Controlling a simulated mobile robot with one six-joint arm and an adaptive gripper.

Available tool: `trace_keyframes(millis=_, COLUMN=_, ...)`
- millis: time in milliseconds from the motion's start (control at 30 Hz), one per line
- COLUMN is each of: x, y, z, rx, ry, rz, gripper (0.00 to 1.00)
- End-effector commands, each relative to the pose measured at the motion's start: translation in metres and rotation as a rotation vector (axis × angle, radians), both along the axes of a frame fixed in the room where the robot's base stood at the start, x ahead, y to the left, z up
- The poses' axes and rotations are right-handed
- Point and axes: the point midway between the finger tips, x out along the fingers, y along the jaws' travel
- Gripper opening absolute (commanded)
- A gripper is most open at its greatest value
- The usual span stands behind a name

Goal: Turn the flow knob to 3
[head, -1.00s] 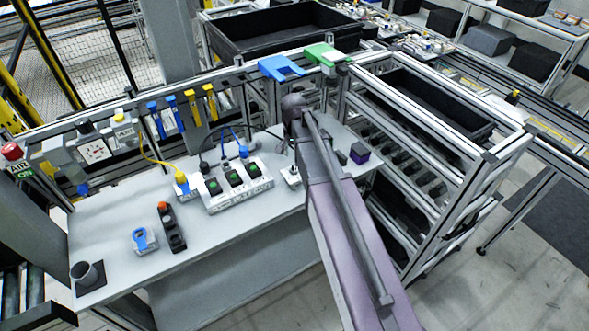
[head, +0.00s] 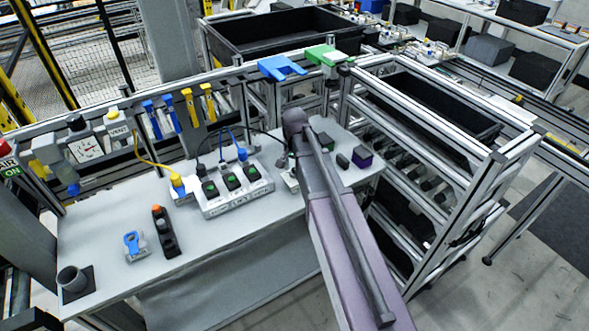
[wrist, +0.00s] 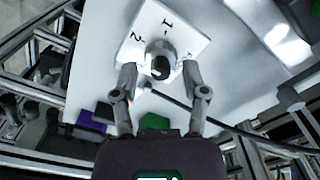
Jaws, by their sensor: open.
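The flow knob (wrist: 158,50) is a round grey knob with a dark front spot, on a white plate (wrist: 192,28) in the wrist view. The plate shows a 1 and a 2; another mark beside the right fingertip is partly hidden. I cannot tell which number the knob points to. My gripper (wrist: 159,72) is open, with one fingertip on each side of the knob's near part; contact is not clear.
A white box with several green-lit switches (head: 232,188) stands left of the plate, with cables behind. A green block (head: 326,141) and a purple-topped block (head: 362,157) lie to the right. A shelf rack (head: 430,170) stands beyond.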

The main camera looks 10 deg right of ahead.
Motion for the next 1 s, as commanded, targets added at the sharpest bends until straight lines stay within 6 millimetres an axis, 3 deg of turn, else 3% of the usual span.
trace_keyframes(millis=233, x=0.0, y=0.0001, z=0.0002, rx=0.0, ry=0.0, rz=0.0, gripper=0.54)
trace_keyframes(millis=400, x=0.0, y=0.0001, z=0.0002, rx=0.0, ry=0.0, rz=0.0, gripper=0.04)
trace_keyframes(millis=433, x=0.0, y=0.0001, z=0.0002, rx=0.0, ry=0.0, rz=0.0, gripper=0.0)
trace_keyframes(millis=1000, x=-0.0005, y=0.0003, z=0.0, rx=0.0, ry=0.001, rz=0.074, gripper=0.0)
